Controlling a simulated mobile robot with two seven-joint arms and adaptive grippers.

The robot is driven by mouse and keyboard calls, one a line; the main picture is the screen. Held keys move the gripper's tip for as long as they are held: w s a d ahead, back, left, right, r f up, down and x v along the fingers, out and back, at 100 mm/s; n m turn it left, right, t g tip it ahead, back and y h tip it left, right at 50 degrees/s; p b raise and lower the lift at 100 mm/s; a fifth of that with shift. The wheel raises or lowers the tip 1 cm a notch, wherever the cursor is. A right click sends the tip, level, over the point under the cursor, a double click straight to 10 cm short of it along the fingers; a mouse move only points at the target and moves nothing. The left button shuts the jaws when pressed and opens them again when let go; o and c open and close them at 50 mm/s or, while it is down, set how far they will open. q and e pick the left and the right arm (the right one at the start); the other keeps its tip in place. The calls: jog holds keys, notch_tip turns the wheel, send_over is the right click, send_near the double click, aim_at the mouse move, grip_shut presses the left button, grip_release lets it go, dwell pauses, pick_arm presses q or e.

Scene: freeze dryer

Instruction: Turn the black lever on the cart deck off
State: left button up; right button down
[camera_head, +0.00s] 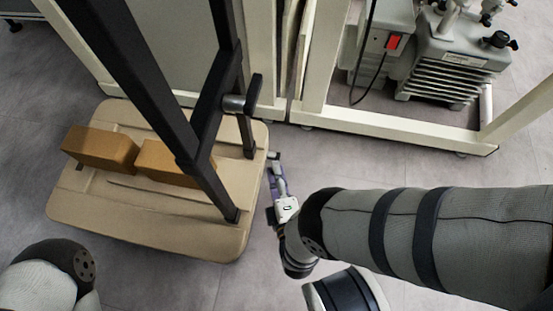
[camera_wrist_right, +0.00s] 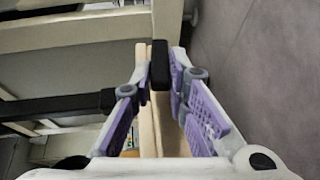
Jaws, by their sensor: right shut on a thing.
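The black lever (camera_wrist_right: 160,66) stands between the fingertips of my right gripper (camera_wrist_right: 162,80) in the right wrist view, and the fingers are shut on it. In the head view my right gripper (camera_head: 276,172) reaches to the right edge of the beige cart deck (camera_head: 150,235). Only a small dark end of the lever (camera_head: 273,155) shows there, at the fingertips. The cart's black upright frame (camera_head: 150,80) rises from the deck. My left gripper is out of view; only a part of my left arm shows at the lower left.
Two brown boxes (camera_head: 100,149) lie on the deck. Behind the cart stands a cream frame (camera_head: 390,128) with a grey pump (camera_head: 455,65) and a black cable inside. The grey floor (camera_head: 400,165) is clear to the right of the cart.

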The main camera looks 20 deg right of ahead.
jog(key=shift+w, duration=0.15)
jog(key=c, duration=1.6)
grip_release()
jog(key=shift+o, duration=0.2)
